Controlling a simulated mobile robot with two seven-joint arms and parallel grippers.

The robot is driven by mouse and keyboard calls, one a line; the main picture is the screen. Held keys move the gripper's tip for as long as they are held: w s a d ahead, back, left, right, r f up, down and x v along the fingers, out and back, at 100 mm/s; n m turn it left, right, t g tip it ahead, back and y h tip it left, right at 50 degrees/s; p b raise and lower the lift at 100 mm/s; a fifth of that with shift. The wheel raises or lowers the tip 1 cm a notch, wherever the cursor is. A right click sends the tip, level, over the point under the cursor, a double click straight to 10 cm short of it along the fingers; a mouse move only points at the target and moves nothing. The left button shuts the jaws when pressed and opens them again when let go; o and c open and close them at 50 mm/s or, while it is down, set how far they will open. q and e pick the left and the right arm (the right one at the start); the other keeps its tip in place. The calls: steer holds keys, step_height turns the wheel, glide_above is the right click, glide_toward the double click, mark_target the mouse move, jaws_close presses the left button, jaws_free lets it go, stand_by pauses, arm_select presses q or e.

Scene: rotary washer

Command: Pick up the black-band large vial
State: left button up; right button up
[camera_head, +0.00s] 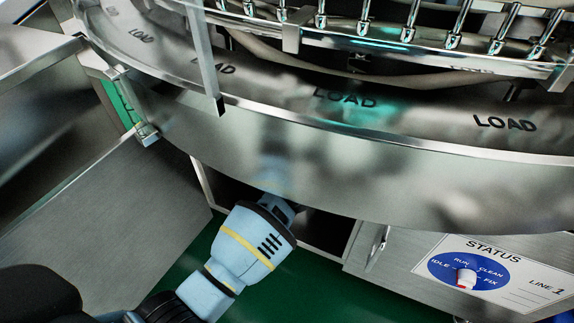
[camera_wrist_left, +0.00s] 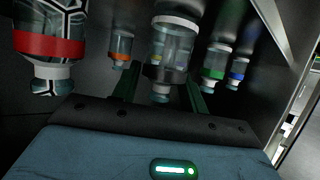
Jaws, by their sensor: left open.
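In the left wrist view, a large clear vial with a dark band (camera_wrist_left: 172,48), which looks like the black-band large vial, appears cap-down in the middle. My left gripper (camera_wrist_left: 161,92) is open, with its two dark fingers pointing towards this vial, one on either side of its lower end in the picture. I cannot tell whether the vial is between the fingers or beyond them. In the head view my left arm reaches into the dark opening under the machine's rim, so the fingertips and vial are hidden there. My right gripper is not in view.
A large red-band vial (camera_wrist_left: 49,44) is close at left. Orange-band (camera_wrist_left: 122,46), green-band (camera_wrist_left: 216,62) and blue-band (camera_wrist_left: 238,68) vials stand behind. Metal walls enclose the space. The rotary washer's rim (camera_head: 330,150) is overhead; a status panel (camera_head: 500,272) is at right.

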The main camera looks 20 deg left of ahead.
arm_select(q)
steer(key=shift+w, duration=0.1)
steer(key=c, duration=0.9)
jaws_close()
